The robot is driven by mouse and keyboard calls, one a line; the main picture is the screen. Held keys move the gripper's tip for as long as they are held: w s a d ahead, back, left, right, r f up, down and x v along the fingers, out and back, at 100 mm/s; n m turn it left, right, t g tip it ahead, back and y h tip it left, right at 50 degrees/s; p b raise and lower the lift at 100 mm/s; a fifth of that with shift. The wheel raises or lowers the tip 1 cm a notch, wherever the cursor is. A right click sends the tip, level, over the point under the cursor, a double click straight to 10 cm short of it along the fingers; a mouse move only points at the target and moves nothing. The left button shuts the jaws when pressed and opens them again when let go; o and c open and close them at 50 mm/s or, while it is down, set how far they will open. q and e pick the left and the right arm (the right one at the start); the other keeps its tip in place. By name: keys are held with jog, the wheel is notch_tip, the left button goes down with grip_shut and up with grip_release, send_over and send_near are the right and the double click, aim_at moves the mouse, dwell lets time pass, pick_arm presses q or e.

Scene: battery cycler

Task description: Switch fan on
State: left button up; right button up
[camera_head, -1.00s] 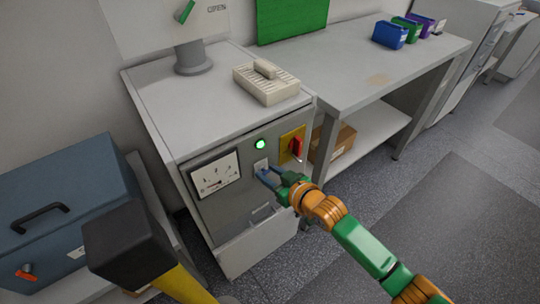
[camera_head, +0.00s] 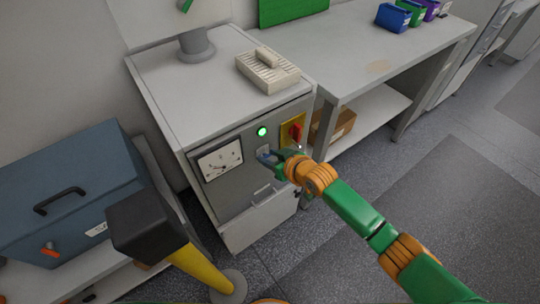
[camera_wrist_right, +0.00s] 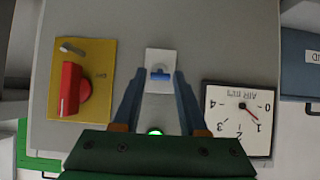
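The plate also shows in the head view (camera_head: 263,150), partly hidden by my right gripper (camera_head: 268,159). In the right wrist view my right gripper (camera_wrist_right: 159,80) is open, one blue finger on each side of the plate, with nothing between them but the lever ahead. I cannot tell if the fingertips touch the panel. My left gripper is not in view.
A red rotary knob on a yellow plate (camera_head: 287,138), a lit green lamp (camera_head: 262,131) and an air gauge (camera_head: 220,160) sit around the switch. A black block on a yellow post (camera_head: 150,228) stands at front left, near a blue case (camera_head: 75,180).

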jog(key=o, duration=0.4)
jog(key=p+v, duration=0.1)
jog(key=v, duration=0.6)
jog(key=shift+p, duration=0.35)
